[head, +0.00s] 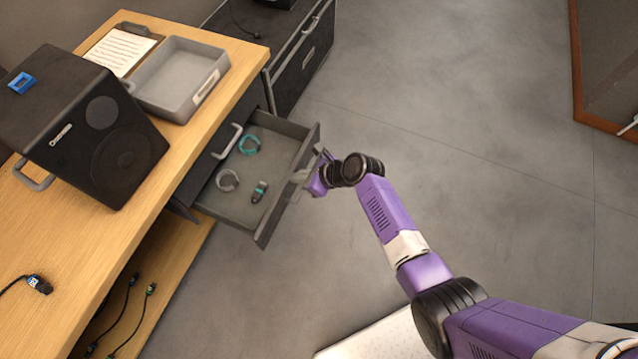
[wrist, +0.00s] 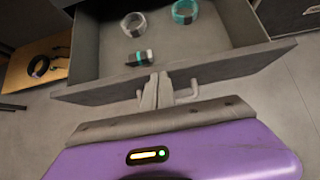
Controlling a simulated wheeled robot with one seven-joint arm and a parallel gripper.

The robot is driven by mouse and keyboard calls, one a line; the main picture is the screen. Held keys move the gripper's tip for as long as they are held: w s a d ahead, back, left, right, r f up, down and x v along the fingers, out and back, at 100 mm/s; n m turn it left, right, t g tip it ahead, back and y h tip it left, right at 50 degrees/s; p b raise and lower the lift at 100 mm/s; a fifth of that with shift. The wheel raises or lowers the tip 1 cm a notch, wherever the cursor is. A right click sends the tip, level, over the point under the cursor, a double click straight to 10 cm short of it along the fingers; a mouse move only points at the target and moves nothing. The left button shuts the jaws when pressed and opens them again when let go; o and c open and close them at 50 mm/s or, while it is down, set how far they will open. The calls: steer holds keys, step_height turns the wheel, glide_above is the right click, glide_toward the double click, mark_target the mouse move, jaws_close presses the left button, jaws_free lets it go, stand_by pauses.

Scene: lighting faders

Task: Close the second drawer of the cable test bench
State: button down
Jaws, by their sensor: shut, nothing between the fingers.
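The cable test bench (head: 245,58) has a light wooden top and stands at the left of the head view. One dark grey drawer (head: 282,212) is pulled well out, below a shut drawer with a pale handle (head: 227,141). It holds a teal cable coil (head: 249,145), a grey coil (head: 228,180) and a small black-and-teal item (head: 259,191). My gripper (head: 301,178) is shut and empty at the outside of its front. In the wrist view my fingers (wrist: 157,91) are at the drawer front (wrist: 225,68), beside its handle (wrist: 195,89). I cannot tell whether they touch.
A black speaker box (head: 85,130), a grey tray (head: 180,77) and a paper sheet (head: 118,50) are on the bench top. Cables (head: 130,305) lie on a lower shelf. A dark cabinet (head: 302,62) stands behind the bench. The floor (head: 450,130) to the right is clear.

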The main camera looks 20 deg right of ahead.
steer(key=w+a+b, duration=0.5)
steer(key=w+a, duration=0.6)
steer(key=w, duration=0.2)
steer(key=shift+a, duration=0.4)
